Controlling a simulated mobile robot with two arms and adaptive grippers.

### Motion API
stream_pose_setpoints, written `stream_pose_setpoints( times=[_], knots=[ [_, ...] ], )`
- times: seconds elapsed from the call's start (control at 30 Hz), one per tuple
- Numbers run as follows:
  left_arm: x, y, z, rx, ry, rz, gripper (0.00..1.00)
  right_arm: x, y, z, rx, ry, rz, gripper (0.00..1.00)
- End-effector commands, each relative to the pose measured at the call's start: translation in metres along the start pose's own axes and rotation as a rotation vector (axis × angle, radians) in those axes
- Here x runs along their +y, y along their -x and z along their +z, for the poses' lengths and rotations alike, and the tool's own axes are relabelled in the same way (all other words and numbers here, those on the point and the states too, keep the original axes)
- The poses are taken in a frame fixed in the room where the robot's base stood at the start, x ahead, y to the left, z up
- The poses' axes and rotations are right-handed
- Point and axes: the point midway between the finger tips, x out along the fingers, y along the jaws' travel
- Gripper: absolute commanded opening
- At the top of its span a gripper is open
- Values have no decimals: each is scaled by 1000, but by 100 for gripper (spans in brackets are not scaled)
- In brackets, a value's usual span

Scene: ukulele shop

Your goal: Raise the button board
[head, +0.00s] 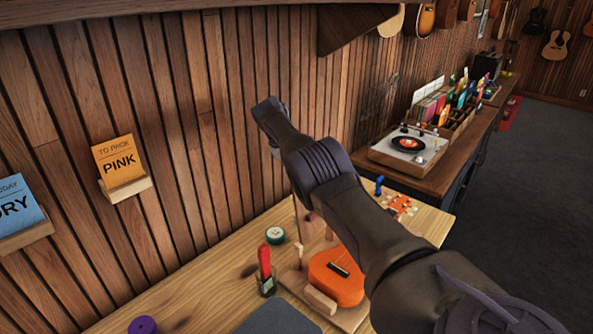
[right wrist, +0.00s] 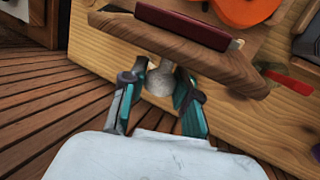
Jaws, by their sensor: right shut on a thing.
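In the right wrist view a dark-brown wooden board (right wrist: 130,27) with a long dark red piece (right wrist: 185,27) on it crosses the top of the picture. I take it for the button board, but no buttons are clear on it. A pale round knob (right wrist: 159,82) is at its near edge and appears fixed to it. My right gripper (right wrist: 160,88), with teal fingers, is shut on this knob. In the head view my right arm reaches toward the slatted wall and hides the board and knob. My left gripper is in neither view.
The light wood bench (head: 190,292) carries an orange ukulele body (head: 337,275), a red-handled tool (head: 265,262), a green round tin (head: 275,235) and a purple roll (head: 142,325). A record player (head: 408,146) stands farther right.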

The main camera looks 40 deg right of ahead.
Motion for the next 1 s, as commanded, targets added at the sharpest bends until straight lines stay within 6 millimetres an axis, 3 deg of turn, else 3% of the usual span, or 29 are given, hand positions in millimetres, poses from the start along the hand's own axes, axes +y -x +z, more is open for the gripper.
stream_pose_setpoints(
  times=[0.2, 0.23, 0.37, 0.77, 1.0],
  knots=[
    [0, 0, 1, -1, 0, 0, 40, 0, -1, 2, -7, 2, -1, 0],
    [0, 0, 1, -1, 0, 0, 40, 0, -2, 2, -7, 2, -1, 35],
    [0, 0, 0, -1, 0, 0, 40, 0, -2, 2, -7, 2, -2, 57],
    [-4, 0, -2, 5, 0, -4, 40, 0, 4, 0, -3, 1, 0, 57],
    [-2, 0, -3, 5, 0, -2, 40, 0, 41, 0, 1, 0, 1, 57]
  ],
)
